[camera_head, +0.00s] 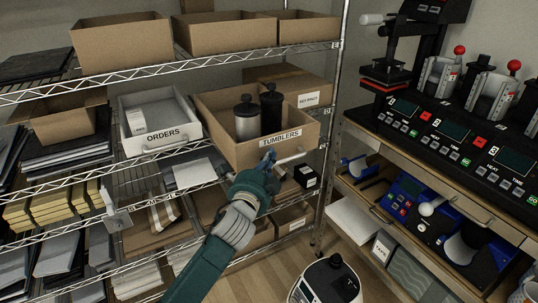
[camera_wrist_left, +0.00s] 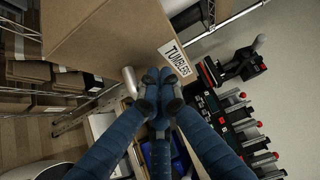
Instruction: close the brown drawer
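The brown drawer (camera_head: 243,153), a cardboard-coloured open box labelled TUMBLERS, sits on the middle wire shelf and juts out at the front. It holds a grey and a black tumbler. A pale bar handle (camera_head: 291,158) runs below its label. My left gripper (camera_head: 268,160) is at the drawer's front, beside the handle. In the left wrist view its blue fingertips (camera_wrist_left: 158,78) are together, with no visible gap, just below the label and next to the metal handle (camera_wrist_left: 130,79). Whether they touch the handle is unclear. My right gripper is in neither view.
A white ORDERS drawer (camera_head: 158,122) stands left of the brown one. Open cardboard boxes (camera_head: 228,34) fill the shelf above. A small black box (camera_head: 307,176) lies below right. At right is a bench with mug presses (camera_head: 440,125) and an open lower drawer of tools.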

